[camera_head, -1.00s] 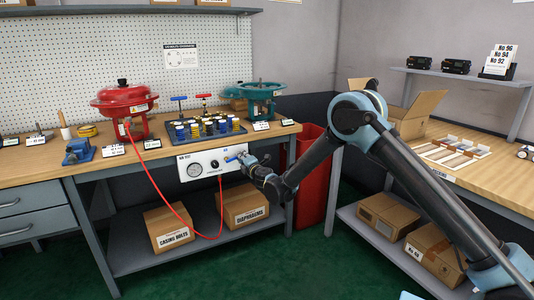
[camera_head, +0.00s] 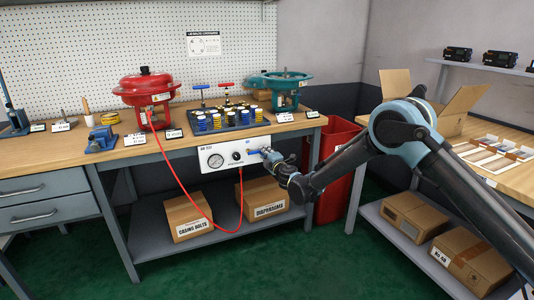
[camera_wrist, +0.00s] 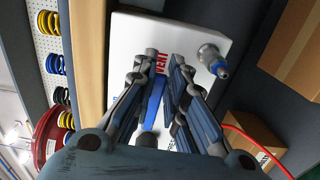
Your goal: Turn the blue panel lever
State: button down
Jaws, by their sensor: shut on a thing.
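The blue panel lever (camera_head: 254,151) is at the right end of the white panel under the workbench's front edge. In the wrist view the blue lever (camera_wrist: 154,102) shows as a bar between my fingers. My gripper (camera_head: 268,156) is at the lever, reaching in from the right. In the wrist view my gripper (camera_wrist: 165,68) is shut on the lever, with a finger on each side. The white panel (camera_head: 202,155) also carries a round gauge and a black knob. My fingers hide part of the lever and the panel's red lettering.
A red hose (camera_head: 180,188) loops from the red actuator (camera_head: 146,88) down to the panel. Boxes (camera_head: 187,218) stand on the shelf below. A red bin (camera_head: 336,160) is right of the bench, beside my arm. Green floor in front is clear.

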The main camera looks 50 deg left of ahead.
jog(key=shift+w+d, duration=0.15)
jog(key=shift+w, duration=0.35)
jog(key=c, duration=1.7)
grip_release()
jog(key=shift+f, duration=0.1)
jog(key=shift+o, duration=0.5)
jog(key=shift+s, duration=0.2)
jog(key=v, duration=1.2)
jog(key=shift+w, duration=0.1)
